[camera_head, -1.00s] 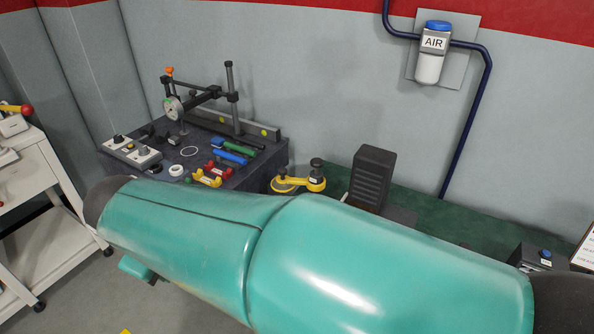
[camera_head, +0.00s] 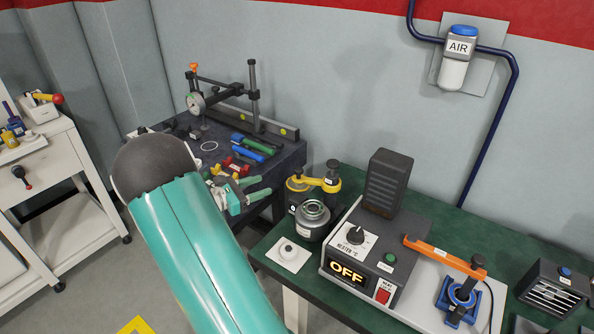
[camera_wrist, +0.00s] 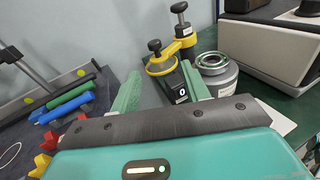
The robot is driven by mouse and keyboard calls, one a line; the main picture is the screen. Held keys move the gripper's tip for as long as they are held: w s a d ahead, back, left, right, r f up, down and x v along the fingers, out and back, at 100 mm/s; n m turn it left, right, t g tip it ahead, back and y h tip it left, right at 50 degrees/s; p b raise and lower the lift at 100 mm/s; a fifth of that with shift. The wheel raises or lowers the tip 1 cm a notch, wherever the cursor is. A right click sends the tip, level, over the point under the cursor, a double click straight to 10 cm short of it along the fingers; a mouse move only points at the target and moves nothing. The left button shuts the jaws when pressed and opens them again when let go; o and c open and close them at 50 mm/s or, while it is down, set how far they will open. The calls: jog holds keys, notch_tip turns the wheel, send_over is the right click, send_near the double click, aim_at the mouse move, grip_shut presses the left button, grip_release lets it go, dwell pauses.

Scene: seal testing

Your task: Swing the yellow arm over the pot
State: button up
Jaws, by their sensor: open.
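The yellow arm (camera_head: 320,184) is a short flat bar with black knobs at both ends, at the green bench's back left corner. It also shows in the wrist view (camera_wrist: 185,46). The pot (camera_head: 312,222) is a grey round vessel with an open ringed top, just in front of it; it also shows in the wrist view (camera_wrist: 215,72). The arm lies behind and left of the pot, not over it. My gripper (camera_head: 263,187) is open and empty, left of the arm. In the wrist view its teal fingers (camera_wrist: 160,85) point toward the arm's near knob, apart from it.
A heater box (camera_head: 375,257) reading OFF stands right of the pot, with a black tower behind. A white plate with a small knob (camera_head: 288,252) lies front left of the pot. An orange bar (camera_head: 445,256) is farther right. The dark side table (camera_head: 185,165) holds coloured tools and a dial gauge.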

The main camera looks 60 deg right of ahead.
aim_at(295, 172)
jog(key=shift+n+h, duration=0.5)
jog(key=shift+n, duration=0.1)
jog(key=x, duration=1)
jog(key=f+x, duration=0.1)
jog(key=x, duration=0.4)
jog(key=shift+w+d+f, duration=0.1)
jog(key=shift+w+d, duration=0.15)
jog(key=shift+w, duration=0.15)
grip_shut()
